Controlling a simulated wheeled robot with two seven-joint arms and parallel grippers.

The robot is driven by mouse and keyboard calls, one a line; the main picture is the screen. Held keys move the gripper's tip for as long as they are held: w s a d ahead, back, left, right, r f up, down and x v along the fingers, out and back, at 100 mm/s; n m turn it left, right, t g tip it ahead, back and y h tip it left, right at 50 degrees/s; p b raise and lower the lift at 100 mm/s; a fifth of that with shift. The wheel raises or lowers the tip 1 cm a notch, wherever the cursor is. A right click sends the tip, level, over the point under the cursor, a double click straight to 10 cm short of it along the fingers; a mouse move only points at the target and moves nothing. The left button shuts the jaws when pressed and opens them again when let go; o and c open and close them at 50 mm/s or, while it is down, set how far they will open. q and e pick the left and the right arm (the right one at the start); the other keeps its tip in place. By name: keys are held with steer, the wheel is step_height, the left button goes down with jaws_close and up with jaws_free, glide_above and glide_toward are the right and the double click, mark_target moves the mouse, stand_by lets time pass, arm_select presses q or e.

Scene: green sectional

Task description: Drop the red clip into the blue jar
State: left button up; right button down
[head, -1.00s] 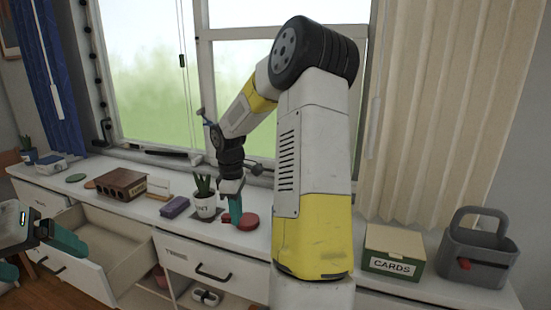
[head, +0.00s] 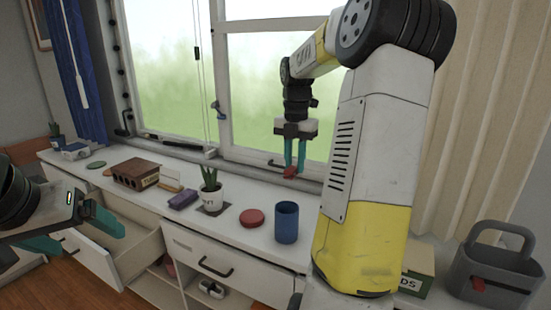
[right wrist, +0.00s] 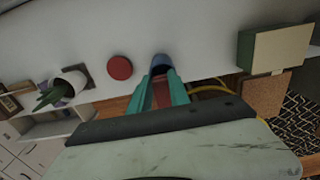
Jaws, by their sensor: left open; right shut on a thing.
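The blue jar (head: 287,222) stands upright and open on the white counter, beside a round red lid (head: 251,218). My right gripper (head: 295,158) is shut on the red clip (head: 290,172) and holds it above the jar, apart from it. In the right wrist view the clip (right wrist: 162,95) is between the teal fingers, and the jar (right wrist: 161,60) shows just beyond the fingertips, partly hidden. My left gripper (head: 108,230) is open and empty at the left, near the open drawer.
A potted plant (head: 211,190), purple block (head: 183,199) and brown box (head: 135,173) stand left of the lid. A green card box (head: 418,270) and grey caddy (head: 497,270) are at the right. An open drawer (head: 140,255) juts out at the left.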

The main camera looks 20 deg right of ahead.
mark_target(294, 176)
steer(key=shift+f, duration=2.3)
steer(key=c, duration=1.1)
jaws_free()
steer(key=shift+c, duration=0.2)
step_height(294, 176, up, 8)
steer(key=shift+f, duration=0.15)
